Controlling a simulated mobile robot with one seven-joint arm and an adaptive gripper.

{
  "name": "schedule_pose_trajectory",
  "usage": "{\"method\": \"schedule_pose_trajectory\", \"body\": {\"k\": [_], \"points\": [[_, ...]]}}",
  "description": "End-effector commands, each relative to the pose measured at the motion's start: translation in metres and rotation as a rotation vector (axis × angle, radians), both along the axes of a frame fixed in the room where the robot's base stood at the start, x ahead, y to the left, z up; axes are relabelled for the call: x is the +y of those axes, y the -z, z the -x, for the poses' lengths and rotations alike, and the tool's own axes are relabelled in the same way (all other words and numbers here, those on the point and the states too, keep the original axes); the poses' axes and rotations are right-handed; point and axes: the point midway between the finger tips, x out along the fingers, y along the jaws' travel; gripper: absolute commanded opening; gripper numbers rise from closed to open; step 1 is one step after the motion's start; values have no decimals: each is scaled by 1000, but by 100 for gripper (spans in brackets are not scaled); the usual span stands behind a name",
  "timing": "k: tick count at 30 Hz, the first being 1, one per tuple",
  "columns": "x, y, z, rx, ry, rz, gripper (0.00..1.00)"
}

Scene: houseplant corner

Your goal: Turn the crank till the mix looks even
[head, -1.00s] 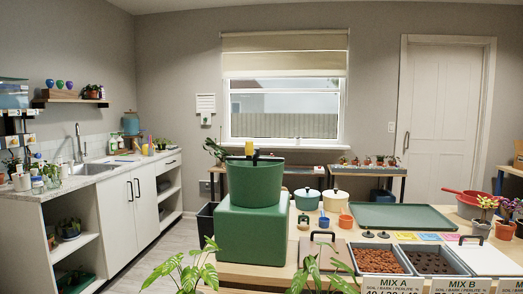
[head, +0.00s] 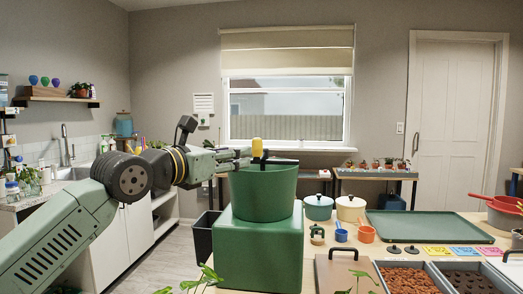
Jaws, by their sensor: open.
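The crank has an upright yellow handle (head: 257,147) and a dark bar (head: 276,161) across the top of a green tub (head: 265,193). The tub stands on a large green block (head: 259,248). My gripper (head: 246,157) reaches in from the left at the tub's rim, with its fingers open close beside the yellow handle. I cannot tell whether they touch it or are around it. The mix inside the tub is hidden by the tub's wall.
Right of the tub are a teal pot (head: 318,208), a cream pot (head: 351,209), small cups and a green tray (head: 430,226). Soil bins (head: 409,279) stand at the front right. A sink counter (head: 68,172) is at left. Above the tub is clear.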

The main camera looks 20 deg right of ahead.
Motion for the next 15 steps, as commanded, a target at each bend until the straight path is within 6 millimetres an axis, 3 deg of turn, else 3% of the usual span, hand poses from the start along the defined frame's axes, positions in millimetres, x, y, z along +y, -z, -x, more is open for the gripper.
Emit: {"method": "schedule_pose_trajectory", "body": {"k": [15], "points": [[-69, -4, -54, -1, 7, 4, 44]]}}
